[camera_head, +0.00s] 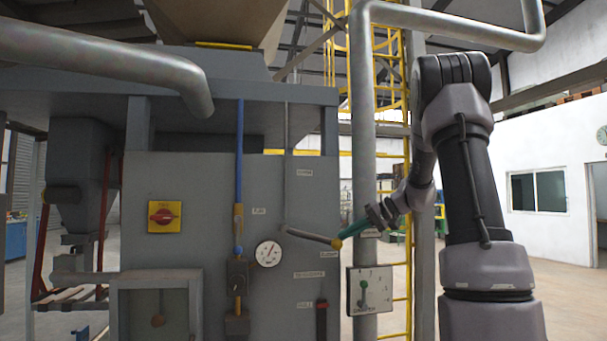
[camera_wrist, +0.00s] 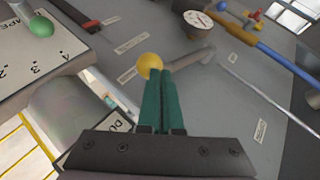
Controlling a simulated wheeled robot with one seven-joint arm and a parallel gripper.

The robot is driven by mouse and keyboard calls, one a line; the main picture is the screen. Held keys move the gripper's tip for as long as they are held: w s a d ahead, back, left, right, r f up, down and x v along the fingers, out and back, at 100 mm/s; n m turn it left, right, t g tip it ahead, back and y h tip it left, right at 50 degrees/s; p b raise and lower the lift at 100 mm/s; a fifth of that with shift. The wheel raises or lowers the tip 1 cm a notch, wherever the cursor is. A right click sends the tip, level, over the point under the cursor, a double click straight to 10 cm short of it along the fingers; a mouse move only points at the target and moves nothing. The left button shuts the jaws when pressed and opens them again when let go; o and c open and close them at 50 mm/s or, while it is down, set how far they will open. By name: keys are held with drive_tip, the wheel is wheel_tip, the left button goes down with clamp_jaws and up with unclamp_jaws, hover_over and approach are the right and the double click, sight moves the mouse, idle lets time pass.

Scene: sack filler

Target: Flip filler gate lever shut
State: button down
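The lever (camera_head: 310,235) is a grey bar on the front of the grey filler cabinet. It slopes slightly down to the right from its pivot and ends in a yellow ball knob (camera_head: 336,244). In the wrist view the knob (camera_wrist: 149,64) is just beyond my fingertips, and the bar (camera_wrist: 190,62) runs right from it. My gripper (camera_head: 344,236) reaches in from the right with teal fingers. In the wrist view my gripper (camera_wrist: 160,74) has its fingers together, nothing between them. Its tips are at or against the knob; I cannot tell whether they touch.
A yellow plate with a red knob (camera_head: 164,217) is further left. A numbered box with a green knob (camera_head: 369,291) is below my gripper, and a grey vertical pipe (camera_head: 363,120) stands close by.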

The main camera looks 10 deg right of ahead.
drive_tip(key=shift+a+f, duration=0.1)
drive_tip(key=shift+f, duration=0.7)
drive_tip(key=a+r+v, duration=0.1)
drive_tip(key=r+v, duration=0.1)
drive_tip(key=v, duration=1.1)
drive_tip(key=shift+w+a, duration=0.1)
drive_tip(key=shift+w, duration=0.05)
